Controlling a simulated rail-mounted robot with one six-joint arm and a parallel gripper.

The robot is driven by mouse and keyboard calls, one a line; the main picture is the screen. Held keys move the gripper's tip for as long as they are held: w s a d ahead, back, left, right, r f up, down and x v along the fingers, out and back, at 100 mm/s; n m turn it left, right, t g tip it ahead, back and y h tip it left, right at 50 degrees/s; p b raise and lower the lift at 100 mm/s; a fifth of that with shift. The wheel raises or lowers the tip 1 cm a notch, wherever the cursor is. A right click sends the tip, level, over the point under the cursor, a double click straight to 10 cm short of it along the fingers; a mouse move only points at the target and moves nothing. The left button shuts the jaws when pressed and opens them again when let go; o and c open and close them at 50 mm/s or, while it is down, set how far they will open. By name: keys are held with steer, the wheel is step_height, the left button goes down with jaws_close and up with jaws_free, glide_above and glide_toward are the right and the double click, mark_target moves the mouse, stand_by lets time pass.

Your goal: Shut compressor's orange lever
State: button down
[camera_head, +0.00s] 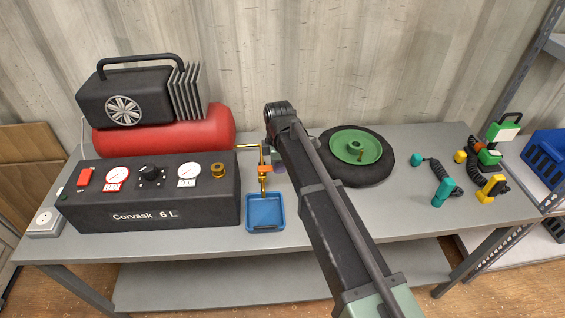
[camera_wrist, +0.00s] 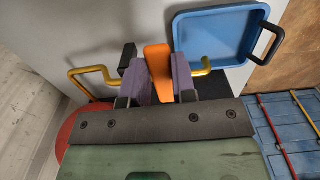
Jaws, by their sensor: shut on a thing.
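The compressor, with its red tank (camera_head: 165,135) and black control box (camera_head: 150,190), stands at the left of the bench. A brass pipe leaves its right side and carries the orange lever (camera_head: 264,168). In the wrist view the orange lever (camera_wrist: 158,65) stands between the purple finger pads of my gripper (camera_wrist: 160,80), which is shut on it. The brass pipe (camera_wrist: 95,72) shows on both sides of the fingers. In the head view my arm partly hides my gripper (camera_head: 275,160) beside the lever.
A blue tray (camera_head: 265,208) sits just below the pipe's lower end. A black tyre with a green hub (camera_head: 355,150) lies right of my arm. Teal and yellow tools (camera_head: 444,190) lie farther right on the grey bench (camera_head: 410,228). A corrugated wall stands behind.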

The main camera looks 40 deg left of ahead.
steer(key=c, duration=0.9)
jaws_free()
steer(key=shift+r, duration=0.1)
step_height(320, 180, up, 11)
steer(key=p, duration=1.1)
steer(key=shift+f, duration=0.2)
